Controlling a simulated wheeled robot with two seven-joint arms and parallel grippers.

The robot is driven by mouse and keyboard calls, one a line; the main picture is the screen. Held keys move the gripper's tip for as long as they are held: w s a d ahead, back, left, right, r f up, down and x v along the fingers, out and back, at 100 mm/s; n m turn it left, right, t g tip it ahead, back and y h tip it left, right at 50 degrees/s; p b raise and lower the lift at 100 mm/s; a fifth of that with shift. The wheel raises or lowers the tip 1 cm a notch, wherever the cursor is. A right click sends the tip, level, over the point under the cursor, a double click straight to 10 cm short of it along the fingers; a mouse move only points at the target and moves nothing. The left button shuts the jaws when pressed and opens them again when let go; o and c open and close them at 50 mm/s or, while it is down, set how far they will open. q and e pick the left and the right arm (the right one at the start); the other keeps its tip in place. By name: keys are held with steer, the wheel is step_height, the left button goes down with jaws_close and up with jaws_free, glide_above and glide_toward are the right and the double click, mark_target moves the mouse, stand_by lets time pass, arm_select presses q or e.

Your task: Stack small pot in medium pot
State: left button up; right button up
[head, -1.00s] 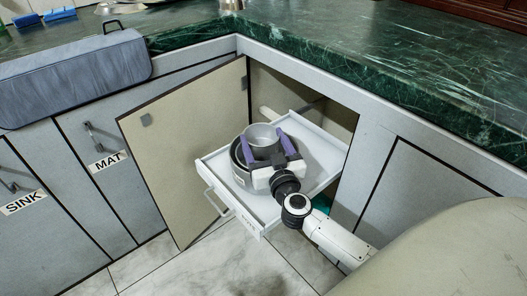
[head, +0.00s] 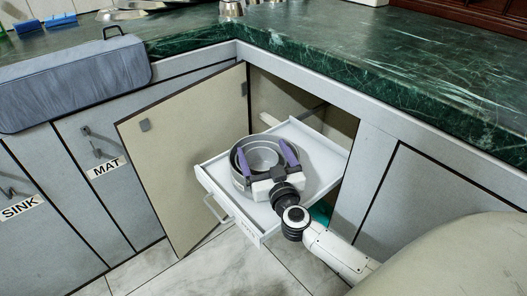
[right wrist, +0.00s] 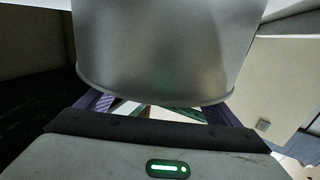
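The small grey metal pot (head: 262,157) sits low inside the wider medium pot (head: 236,178), its rim surrounded by the medium pot's rim. The medium pot stands on the pulled-out white drawer (head: 308,178). My right gripper (head: 265,153) is open, its purple fingers spread at the left and right of the small pot. In the right wrist view a grey pot wall (right wrist: 165,50) fills the middle and hides the fingertips; the purple fingers show at its lower sides. My left gripper is not in view.
The open cabinet door (head: 185,150) stands close to the left of the drawer, and the cabinet frame borders it at the right. The green marble counter (head: 400,65) lies above. A grey padded item (head: 70,85) is at the left.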

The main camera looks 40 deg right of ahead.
steer(key=shift+r, duration=0.1)
arm_select(q)
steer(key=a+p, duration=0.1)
steer(key=p, duration=0.2)
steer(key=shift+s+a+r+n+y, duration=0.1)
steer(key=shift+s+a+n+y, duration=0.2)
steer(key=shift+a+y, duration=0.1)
arm_select(e)
steer(key=r+v, duration=0.1)
steer(key=v, duration=1.1)
